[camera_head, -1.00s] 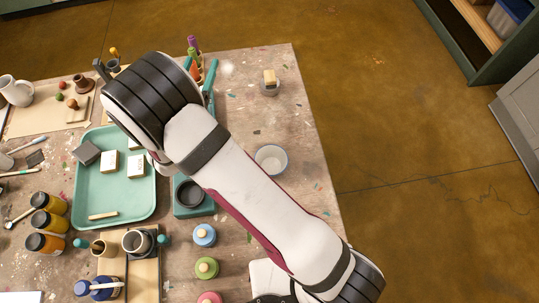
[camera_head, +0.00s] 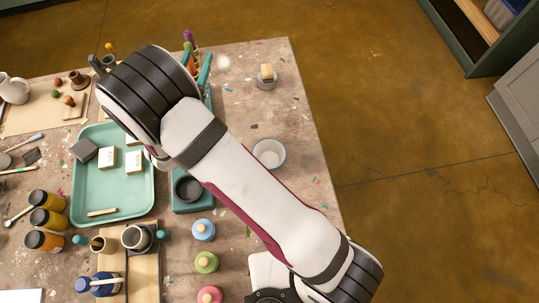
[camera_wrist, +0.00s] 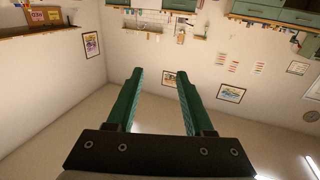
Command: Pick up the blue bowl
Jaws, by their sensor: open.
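A small round bowl (camera_head: 269,153) with a pale inside and a blue rim stands on the right part of the table in the head view, just right of my forearm. It is upright and looks empty. My gripper (camera_wrist: 160,74) shows in the wrist view with its two green fingers apart and nothing between them. It points at the room's walls, so no bowl shows there. In the head view my arm hides most of the gripper, and it is away from the bowl.
A teal tray (camera_head: 80,206) with several blocks lies to the left. A dark round dish (camera_head: 188,188) sits close beside my arm. Blue (camera_head: 203,230), green (camera_head: 206,262) and pink (camera_head: 210,295) pots line up below the bowl. Table around the bowl is mostly clear.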

